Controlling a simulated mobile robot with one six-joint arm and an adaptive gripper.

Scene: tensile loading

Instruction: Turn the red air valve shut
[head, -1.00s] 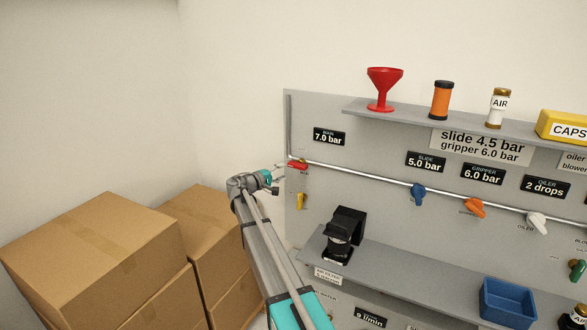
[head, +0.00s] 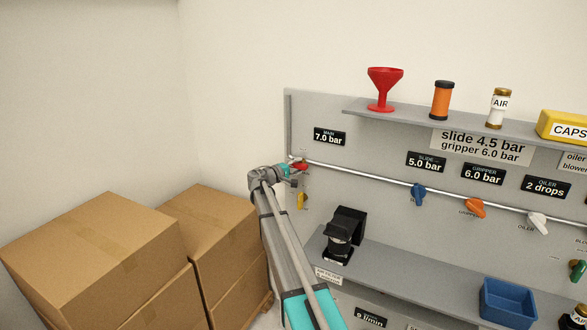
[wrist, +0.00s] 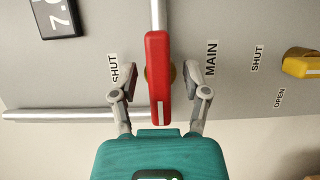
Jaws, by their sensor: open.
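The red air valve handle (wrist: 157,85) is a long lever in the wrist view, in line with the silver pipe (wrist: 158,14) above it. A "SHUT" label (wrist: 117,70) is on its left and a "MAIN" label (wrist: 212,58) on its right. My gripper (wrist: 160,72) is open, with one finger on each side of the lever and a visible gap on both sides. In the head view the red valve (head: 300,166) sits at the panel's left end, partly hidden by my gripper (head: 292,172).
A yellow valve (head: 302,200) is just below the red one; it also shows in the wrist view (wrist: 302,67). Blue (head: 418,194), orange (head: 475,208) and white (head: 537,223) valves line the pipe to the right. Cardboard boxes (head: 110,240) stand left of my arm.

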